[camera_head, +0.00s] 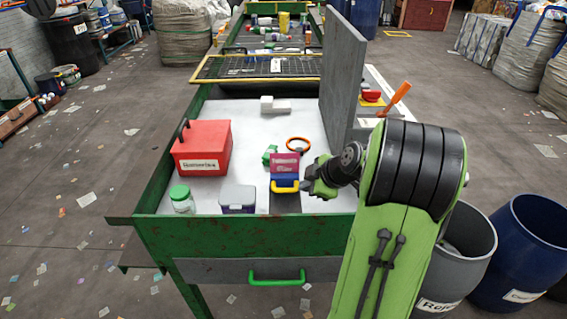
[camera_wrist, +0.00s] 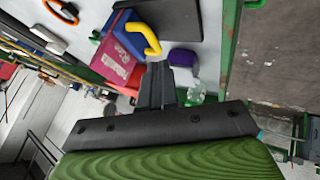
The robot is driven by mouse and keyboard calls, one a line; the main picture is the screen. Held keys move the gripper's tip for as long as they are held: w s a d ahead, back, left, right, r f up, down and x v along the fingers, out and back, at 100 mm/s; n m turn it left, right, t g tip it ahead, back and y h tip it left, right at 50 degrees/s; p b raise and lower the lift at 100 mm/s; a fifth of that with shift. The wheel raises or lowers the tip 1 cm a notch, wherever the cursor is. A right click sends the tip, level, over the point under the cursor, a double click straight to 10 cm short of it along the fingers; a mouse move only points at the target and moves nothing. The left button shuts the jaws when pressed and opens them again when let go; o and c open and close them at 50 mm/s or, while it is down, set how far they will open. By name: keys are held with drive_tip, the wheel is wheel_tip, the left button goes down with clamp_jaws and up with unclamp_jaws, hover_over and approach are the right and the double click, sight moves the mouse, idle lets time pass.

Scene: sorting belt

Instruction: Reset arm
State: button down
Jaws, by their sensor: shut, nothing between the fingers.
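My green arm reaches in from the right over the sorting table (camera_head: 230,235). In the wrist view my gripper (camera_wrist: 157,70) is shut and empty, its dark fingers together. In the head view the arm's end is over the table's near right part, and the fingertips are hard to make out. A pink-and-blue box (camera_head: 285,165) with a yellow handle (camera_head: 285,187) stands just left of it. The same box shows close beyond the fingers in the wrist view (camera_wrist: 122,50), with the yellow handle (camera_wrist: 145,35). Whether they touch cannot be told.
On the table are a red box (camera_head: 203,145), a green-lidded jar (camera_head: 182,200), a grey-and-purple box (camera_head: 238,198), an orange ring (camera_head: 298,144) and a white block (camera_head: 275,106). A tall grey panel (camera_head: 341,75) stands beside the arm. Grey (camera_head: 465,245) and blue (camera_head: 520,255) bins stand at right.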

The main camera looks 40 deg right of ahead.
drive_tip(key=shift+w+f, duration=0.1)
drive_tip(key=s+a+r+m+g+p, duration=0.15)
drive_tip(key=a+r, duration=0.25)
drive_tip(key=a, duration=0.4)
drive_tip(key=s+a+r+m+g+p, duration=0.1)
drive_tip(key=s+a+r+m, duration=0.15)
drive_tip(key=a+r, duration=0.4)
drive_tip(key=s+a+r+m, duration=0.1)
drive_tip(key=s+a+m, duration=0.2)
drive_tip(key=s, duration=0.4)
drive_tip(key=s+a+m+p, duration=0.1)
drive_tip(key=s+a+m, duration=0.2)
drive_tip(key=s+a, duration=0.2)
drive_tip(key=s, duration=0.3)
drive_tip(key=shift+s+a+r+h, duration=0.15)
drive_tip(key=shift+a+r+h, duration=0.2)
drive_tip(key=shift+h, duration=0.05)
